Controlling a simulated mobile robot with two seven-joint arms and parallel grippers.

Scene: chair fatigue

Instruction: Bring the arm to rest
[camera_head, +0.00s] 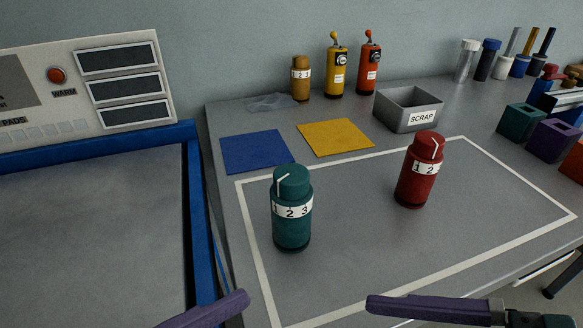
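My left gripper (212,308) shows at the bottom edge, left of centre, as a purple finger end pointing up and right; the rest is cut off. My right gripper (430,308) shows at the bottom right as a long purple finger pointing left, low in front of the table's outlined area. I cannot tell whether either is open or shut, and nothing is seen held. A teal dial-topped bottle (291,212) stands upright inside the white outline. A dark red dial-topped bottle (418,172) stands upright to its right. Both grippers appear apart from them.
On the table (350,225) lie a blue mat (256,151) and a yellow mat (335,138). A grey SCRAP bin (408,110) and small amber, yellow and orange bottles stand behind. Teal and purple boxes (553,140) stand right. A blue-framed panel (90,160) is left.

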